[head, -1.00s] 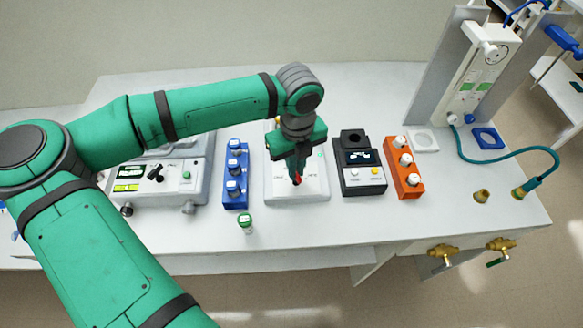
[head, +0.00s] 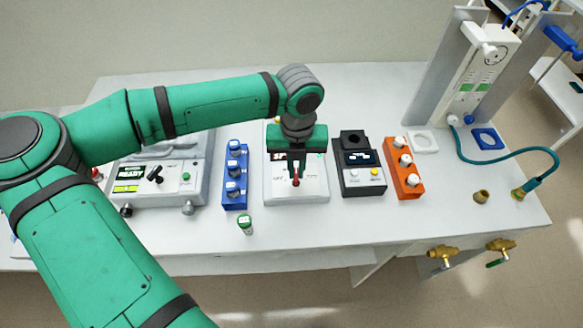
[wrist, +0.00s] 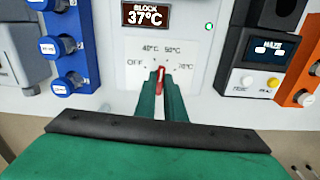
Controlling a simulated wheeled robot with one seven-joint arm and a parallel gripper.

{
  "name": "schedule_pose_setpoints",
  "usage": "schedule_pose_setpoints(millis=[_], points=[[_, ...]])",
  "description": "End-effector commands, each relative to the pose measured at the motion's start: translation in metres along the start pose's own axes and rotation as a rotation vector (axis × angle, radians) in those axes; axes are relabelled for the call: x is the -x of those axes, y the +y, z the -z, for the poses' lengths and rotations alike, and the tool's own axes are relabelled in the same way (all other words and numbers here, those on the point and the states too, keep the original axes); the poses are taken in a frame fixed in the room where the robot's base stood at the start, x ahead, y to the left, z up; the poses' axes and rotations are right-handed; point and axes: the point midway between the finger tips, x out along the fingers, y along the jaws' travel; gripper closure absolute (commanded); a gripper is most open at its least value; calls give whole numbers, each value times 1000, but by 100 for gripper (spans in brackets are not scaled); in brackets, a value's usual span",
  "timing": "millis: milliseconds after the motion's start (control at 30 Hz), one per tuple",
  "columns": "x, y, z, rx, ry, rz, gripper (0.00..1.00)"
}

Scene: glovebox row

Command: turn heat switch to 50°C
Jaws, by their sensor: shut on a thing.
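The heat switch is a red lever knob (wrist: 160,76) on a white heater block (wrist: 187,28), with OFF, 40°C, 50°C and 70°C printed around it. My gripper (wrist: 160,80) is shut on the knob, one green finger on each side. In the wrist view the knob points up, toward the gap between the 40°C and 50°C labels; the exact mark is too small to tell. The block's display (wrist: 147,15) reads BLOCK 37°C. In the head view my gripper (head: 296,180) comes down on the knob from behind, hiding part of the block.
A blue rack (head: 236,175) with capped vials stands left of the block. A dark mixer (head: 361,175) and an orange rack (head: 404,170) stand to its right. A green-capped vial (head: 245,222) stands in front, near the bench edge.

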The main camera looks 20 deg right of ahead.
Motion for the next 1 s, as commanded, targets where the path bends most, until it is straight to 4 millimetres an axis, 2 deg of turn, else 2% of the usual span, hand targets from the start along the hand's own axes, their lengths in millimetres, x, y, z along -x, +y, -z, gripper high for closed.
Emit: schedule_pose_setpoints(millis=[400, 1000], points=[[0, 3, 1, -254, 3, -7, 100], [-1, 4, 0, -320, 4, -9, 100]])
